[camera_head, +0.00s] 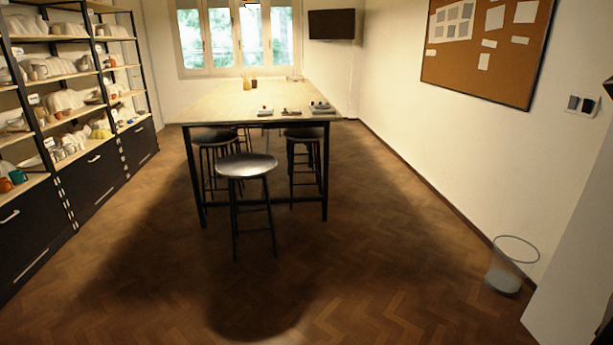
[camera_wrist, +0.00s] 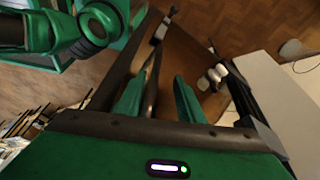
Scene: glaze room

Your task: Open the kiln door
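I see no kiln and no kiln door that I can make out in the head view. In the wrist view my gripper (camera_wrist: 160,97) shows two green fingers standing apart with a gap between them. It is open, and I see nothing held in it. Dark bars and small pale cylinders lie beyond the fingers in the wrist view, and I cannot tell what they belong to. My gripper does not show in the head view.
A long table (camera_head: 240,100) stands ahead, with a black stool (camera_head: 246,166) in front. Shelves of pottery (camera_head: 70,100) over dark drawers line the left. A wire bin (camera_head: 505,278) stands by the right wall, near a white wall end (camera_head: 580,265). The parquet floor between is clear.

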